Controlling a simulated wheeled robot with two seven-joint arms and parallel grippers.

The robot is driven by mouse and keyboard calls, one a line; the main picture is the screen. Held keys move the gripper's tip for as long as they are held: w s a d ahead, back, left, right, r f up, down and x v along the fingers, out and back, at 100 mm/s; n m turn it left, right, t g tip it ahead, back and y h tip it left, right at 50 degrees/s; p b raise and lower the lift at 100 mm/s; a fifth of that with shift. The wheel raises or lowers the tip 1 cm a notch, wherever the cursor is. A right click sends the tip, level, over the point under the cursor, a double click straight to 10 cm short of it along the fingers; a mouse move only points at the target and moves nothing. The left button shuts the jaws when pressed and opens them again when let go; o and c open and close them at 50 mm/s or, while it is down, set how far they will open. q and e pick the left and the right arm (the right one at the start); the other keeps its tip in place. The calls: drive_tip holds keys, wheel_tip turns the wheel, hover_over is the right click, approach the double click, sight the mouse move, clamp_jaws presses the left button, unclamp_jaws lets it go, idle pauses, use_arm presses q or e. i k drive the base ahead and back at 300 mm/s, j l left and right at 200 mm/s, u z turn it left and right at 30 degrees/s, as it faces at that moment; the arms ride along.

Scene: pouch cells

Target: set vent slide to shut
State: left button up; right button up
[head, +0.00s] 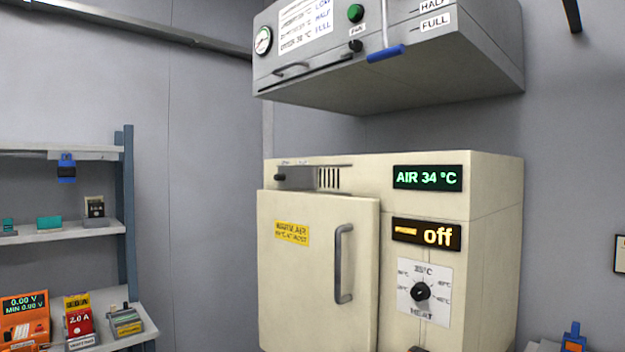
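The vent slide (297,178) is a grey plate with a dark knob (280,177) at its left end, high on the front of the cream warm-air cabinet (490,190). Several dark vent slots (328,178) show uncovered to the right of the plate. Small labels sit above the slide, too small to read. Neither of my grippers is in view.
The cabinet door (310,275) with its grey handle (343,264) looks closed below the slide. A heat dial (420,292) and displays reading "AIR 34 °C" and "off" are at right. A grey hood (440,70) overhangs above. Shelves (70,232) with small devices stand left.

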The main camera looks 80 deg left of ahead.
sight(299, 177)
drive_tip(key=u, duration=2.85)
